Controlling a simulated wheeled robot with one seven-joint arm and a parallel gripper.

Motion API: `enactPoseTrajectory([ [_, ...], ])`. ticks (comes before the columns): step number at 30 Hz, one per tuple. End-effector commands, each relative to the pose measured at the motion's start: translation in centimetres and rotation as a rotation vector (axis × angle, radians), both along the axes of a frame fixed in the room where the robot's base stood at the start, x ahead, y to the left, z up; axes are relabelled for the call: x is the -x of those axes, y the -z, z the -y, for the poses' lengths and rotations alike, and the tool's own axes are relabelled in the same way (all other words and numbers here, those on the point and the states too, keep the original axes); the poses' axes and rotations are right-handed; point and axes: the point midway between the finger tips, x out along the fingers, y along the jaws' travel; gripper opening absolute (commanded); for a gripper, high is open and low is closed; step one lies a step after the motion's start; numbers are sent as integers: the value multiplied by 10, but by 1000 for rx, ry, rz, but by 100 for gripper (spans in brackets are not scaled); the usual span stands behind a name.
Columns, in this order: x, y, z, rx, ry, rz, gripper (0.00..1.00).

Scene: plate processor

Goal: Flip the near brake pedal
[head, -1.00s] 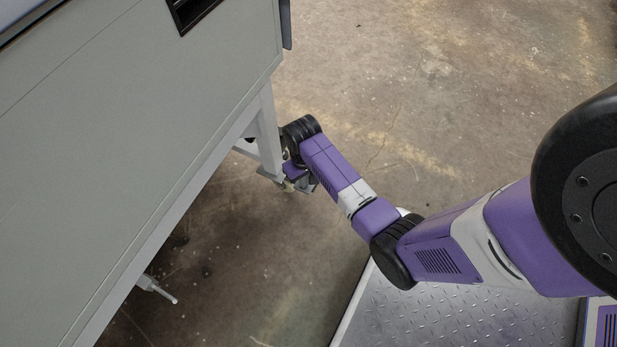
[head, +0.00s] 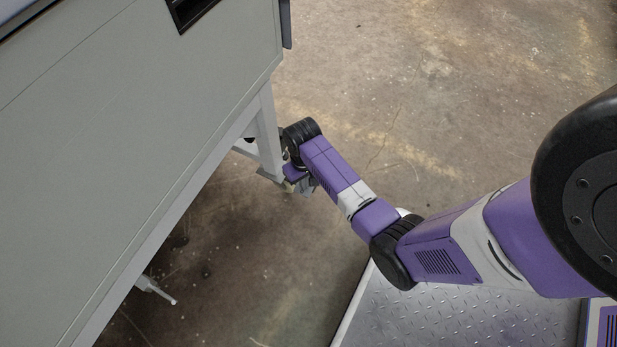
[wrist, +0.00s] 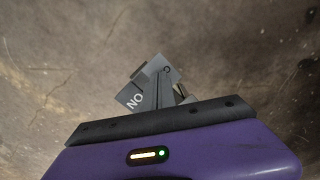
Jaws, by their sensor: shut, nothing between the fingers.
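The brake pedal (wrist: 131,98) shows in the wrist view as a small dark grey piece with white lettering that reads "NO" from this side. My gripper (wrist: 166,96) is shut and empty, with its narrow fingers overlapping the pedal in the picture; I cannot tell whether they touch it. In the head view my gripper (head: 304,187) is low beside the foot of the machine's leg (head: 268,135). My wrist hides most of the pedal there.
The large grey machine body (head: 120,150) overhangs the leg on the left. Another foot (head: 156,290) with a small lever shows under its lower edge. The concrete floor (head: 450,90) to the right is open.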

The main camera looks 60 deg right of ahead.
Motion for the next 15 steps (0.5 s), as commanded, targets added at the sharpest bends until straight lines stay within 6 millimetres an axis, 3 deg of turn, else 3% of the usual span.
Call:
enactPoseTrajectory([
  [15,0,-34,0,0,0,0,0],
])
